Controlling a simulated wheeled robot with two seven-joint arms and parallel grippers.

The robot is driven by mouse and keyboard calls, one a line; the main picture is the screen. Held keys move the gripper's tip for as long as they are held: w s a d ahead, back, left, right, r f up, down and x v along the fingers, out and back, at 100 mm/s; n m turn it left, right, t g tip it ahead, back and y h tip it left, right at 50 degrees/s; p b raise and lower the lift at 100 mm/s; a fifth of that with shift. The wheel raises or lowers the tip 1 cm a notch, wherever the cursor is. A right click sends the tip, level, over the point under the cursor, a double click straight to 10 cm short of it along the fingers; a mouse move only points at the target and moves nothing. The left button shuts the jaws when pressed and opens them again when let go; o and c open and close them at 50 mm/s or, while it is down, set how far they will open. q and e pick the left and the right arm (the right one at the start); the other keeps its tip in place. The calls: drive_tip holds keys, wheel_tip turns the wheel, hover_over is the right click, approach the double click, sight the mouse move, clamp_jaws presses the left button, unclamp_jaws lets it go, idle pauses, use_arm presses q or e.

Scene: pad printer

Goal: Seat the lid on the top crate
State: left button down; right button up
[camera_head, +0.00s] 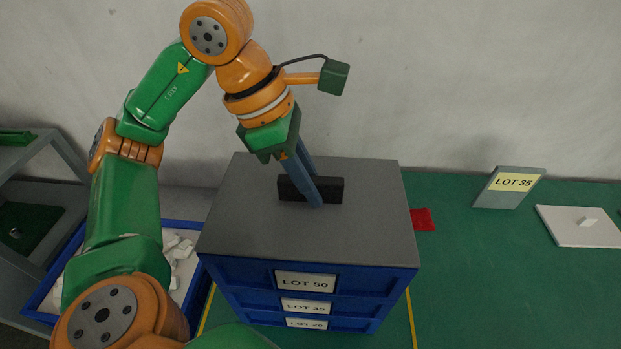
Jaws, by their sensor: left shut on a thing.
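A grey lid (240,215) with a black bar handle (333,190) lies level over the top blue crate (235,278), labelled LOT 50. Its edges line up closely with the crate's rim, and I see no clear gap at the front; its back edge contact is hidden. My left gripper (314,198) comes down from above, its blue-grey fingers shut on the black handle near the lid's middle. My right gripper is not in view.
Under the top crate are more stacked blue crates (345,309) inside yellow lines (411,318) on a green table (500,290). To the right are a red piece (422,219), a LOT 35 sign (508,188) and a white plate (575,229). A blue bin (188,312) with white pieces stands left.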

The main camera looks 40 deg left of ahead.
use_arm(q)
drive_tip(key=shift+f, duration=0.25)
drive_tip(key=c, duration=0.7)
unclamp_jaws()
drive_tip(key=shift+r, duration=0.1)
drive_tip(key=shift+r, duration=0.1)
drive_tip(key=shift+p+v, duration=2.85)
drive_tip(key=shift+v, duration=0.85)
wheel_tip(320, 180, up, 4)
drive_tip(key=p, duration=0.3)
drive_tip(key=shift+p, duration=0.4)
